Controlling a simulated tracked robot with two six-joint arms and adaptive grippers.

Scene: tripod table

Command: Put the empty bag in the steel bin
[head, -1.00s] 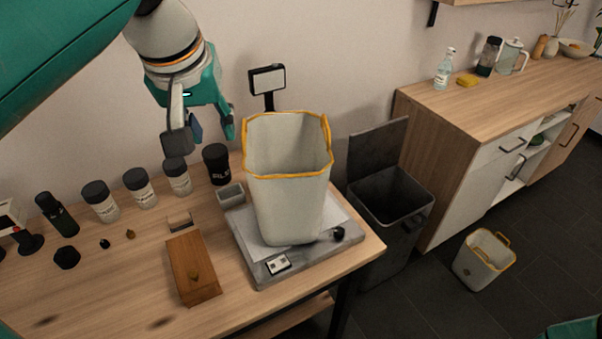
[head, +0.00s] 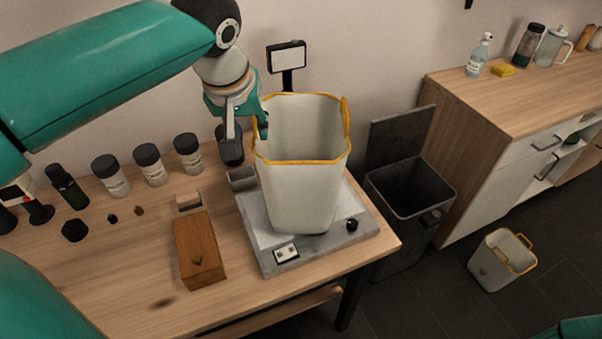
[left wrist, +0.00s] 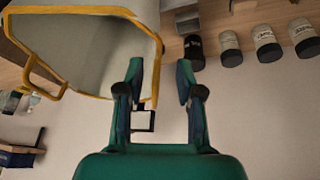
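A tall white bag (head: 300,190) with a yellow rim and handles stands open and upright on the grey scale (head: 262,258). Its visible inside looks empty; it also shows at upper left in the left wrist view (left wrist: 85,45). A smaller, similar bag (head: 497,268) stands on the floor at right. The dark grey steel bin (head: 385,205) stands right of the table with its lid up. My left gripper (head: 247,130) is open beside the tall bag's left rim; in the left wrist view its fingers (left wrist: 160,85) are apart, one overlapping the bag. My right gripper is out of view.
Dark-lidded jars (head: 150,165) line the table's back, one partly hidden behind my left gripper. A wooden box (head: 198,250) lies left of the scale. The scale's display (head: 287,56) rises behind the bag. A wooden counter (head: 510,95) stands beyond the bin.

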